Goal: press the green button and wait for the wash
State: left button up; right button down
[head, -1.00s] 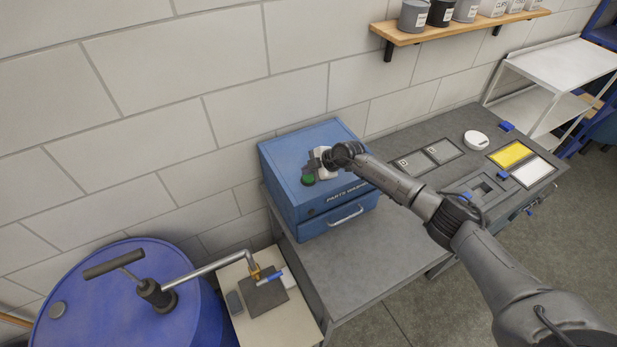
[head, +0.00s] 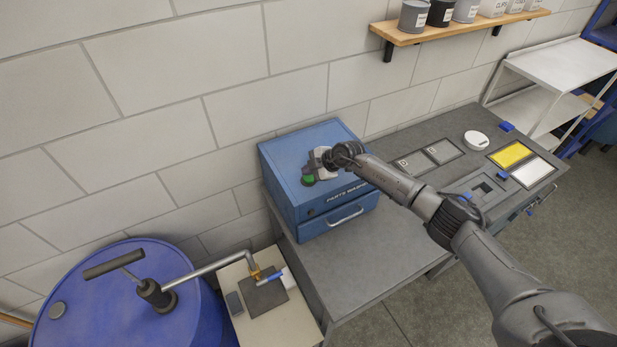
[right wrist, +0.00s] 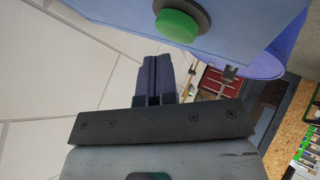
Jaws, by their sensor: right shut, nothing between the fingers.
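My right gripper (head: 305,158) is shut and empty, over the washer's top just behind the button in the head view. In the right wrist view the shut fingers (right wrist: 153,78) are below the green button (right wrist: 177,26) in the picture, with a visible gap between them. I cannot tell the gripper's exact height above the lid. My left gripper is not in view.
A blue drum (head: 120,300) with a hand pump stands at the left, beside a small cream stand (head: 285,318). The grey bench (head: 365,265) is clear in front of the washer. A wall shelf (head: 455,27) with containers hangs at the upper right.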

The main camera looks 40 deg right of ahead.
jog(key=shift+f, duration=0.1)
dwell(0.6)
jog(key=shift+f, duration=0.3)
jog(key=shift+f, duration=0.2)
dwell(0.5)
jog(key=shift+f, duration=0.4)
dwell(0.3)
jog(key=shift+r, duration=0.1)
jog(key=shift+r+p, duration=0.7)
jog(key=shift+p, duration=0.35)
jog(key=shift+r+p, duration=0.2)
jog(key=shift+p, duration=0.1)
